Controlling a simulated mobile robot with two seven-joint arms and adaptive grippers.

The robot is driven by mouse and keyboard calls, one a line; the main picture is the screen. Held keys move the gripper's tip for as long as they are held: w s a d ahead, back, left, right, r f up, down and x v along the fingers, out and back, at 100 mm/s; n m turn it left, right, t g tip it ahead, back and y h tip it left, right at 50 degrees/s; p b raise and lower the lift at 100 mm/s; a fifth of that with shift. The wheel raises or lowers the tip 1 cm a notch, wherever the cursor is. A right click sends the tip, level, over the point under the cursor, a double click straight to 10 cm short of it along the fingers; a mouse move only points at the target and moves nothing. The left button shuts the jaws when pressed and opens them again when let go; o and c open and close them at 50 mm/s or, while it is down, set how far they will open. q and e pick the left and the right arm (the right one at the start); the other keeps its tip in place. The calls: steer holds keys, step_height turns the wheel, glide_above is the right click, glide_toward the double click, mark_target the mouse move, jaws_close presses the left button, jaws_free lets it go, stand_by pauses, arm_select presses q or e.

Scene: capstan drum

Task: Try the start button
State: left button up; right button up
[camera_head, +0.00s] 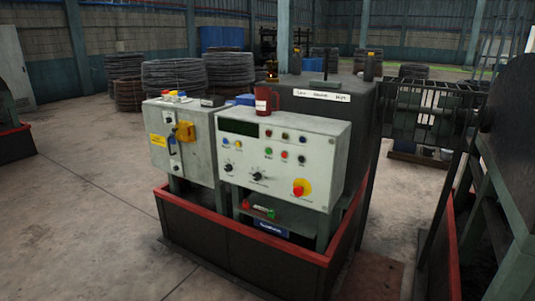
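A light grey control panel (280,174) stands ahead of me, its sloping front facing me. A small green button (268,151) sits near its middle, left of a red button (284,155) and a dark one (301,160). A red mushroom knob on a yellow plate (301,188) is at lower right. The labels are too small to read, so I cannot tell which button is start. Neither of my grippers is in view.
A grey switch cabinet (182,145) with a yellow handle adjoins the panel on the left. A dark low wall with a red rim (225,225) surrounds the panel's base. Machinery (510,150) stands at right. Concrete floor (90,220) is clear at left.

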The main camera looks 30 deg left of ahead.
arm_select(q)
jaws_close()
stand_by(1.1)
